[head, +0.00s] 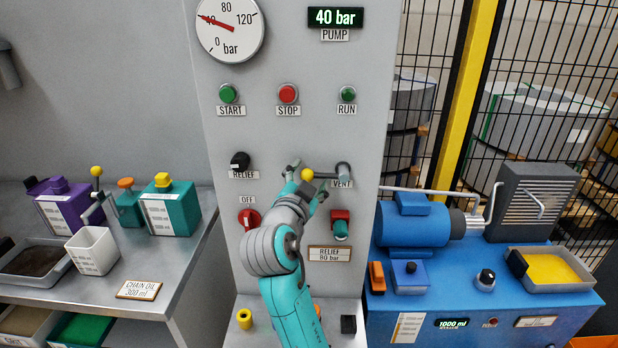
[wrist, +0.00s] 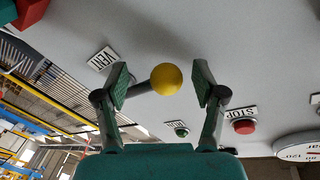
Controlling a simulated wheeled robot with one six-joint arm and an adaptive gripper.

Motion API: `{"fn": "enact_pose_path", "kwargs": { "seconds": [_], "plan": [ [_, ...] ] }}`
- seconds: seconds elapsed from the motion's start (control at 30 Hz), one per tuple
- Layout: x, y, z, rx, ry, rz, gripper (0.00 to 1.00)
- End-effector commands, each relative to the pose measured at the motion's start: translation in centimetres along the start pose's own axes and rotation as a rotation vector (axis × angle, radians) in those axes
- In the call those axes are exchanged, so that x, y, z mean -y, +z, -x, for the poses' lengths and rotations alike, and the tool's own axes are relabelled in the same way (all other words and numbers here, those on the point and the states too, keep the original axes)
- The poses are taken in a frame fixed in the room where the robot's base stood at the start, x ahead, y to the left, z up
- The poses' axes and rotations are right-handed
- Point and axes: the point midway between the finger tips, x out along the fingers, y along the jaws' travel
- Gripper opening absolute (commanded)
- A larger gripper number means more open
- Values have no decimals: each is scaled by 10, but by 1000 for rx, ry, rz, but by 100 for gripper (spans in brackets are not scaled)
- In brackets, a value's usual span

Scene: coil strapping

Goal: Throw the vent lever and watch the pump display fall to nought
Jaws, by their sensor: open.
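The vent lever has a yellow ball knob (head: 307,174) at the left end of a grey rod, which runs right to its pivot (head: 343,170) by the VENT label. In the wrist view the yellow knob (wrist: 165,78) is between the fingers of my gripper (wrist: 162,88), with a gap to the right finger. The rod passes by the left finger; I cannot tell whether they touch. My gripper (head: 308,180) is open around the knob in the head view. The pump display (head: 335,17) reads 40 bar in green.
A round gauge (head: 230,28) has its needle near 40. START (head: 228,93), STOP (head: 288,94) and RUN (head: 348,94) buttons are above the lever. A black relief knob (head: 240,160) is to the left; a red OFF switch (head: 249,219) and red-and-teal part (head: 340,225) are below.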

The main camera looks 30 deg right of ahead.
Motion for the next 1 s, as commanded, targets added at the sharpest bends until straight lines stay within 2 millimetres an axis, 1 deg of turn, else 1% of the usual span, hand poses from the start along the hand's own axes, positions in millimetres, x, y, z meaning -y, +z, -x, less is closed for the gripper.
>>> {"fn": "enact_pose_path", "kwargs": {
  "seconds": [0.3, 0.33, 0.37, 0.4, 0.47, 0.5, 0.6, 0.83, 1.0],
  "plan": [
    [0, 0, -3, 1, -1, 0, 70],
    [0, 0, -2, 1, -1, 0, 65],
    [0, 0, -2, 1, 0, 0, 57],
    [0, 0, -2, 0, 0, 0, 47],
    [0, 0, -2, 0, -1, 0, 32],
    [0, 0, -2, 0, -1, 0, 22],
    [0, 0, -2, -1, -1, 0, 0],
    [1, -1, -3, -2, 0, -4, 0],
    [6, -3, -6, 2, 3, -38, 0]
  ]
}}
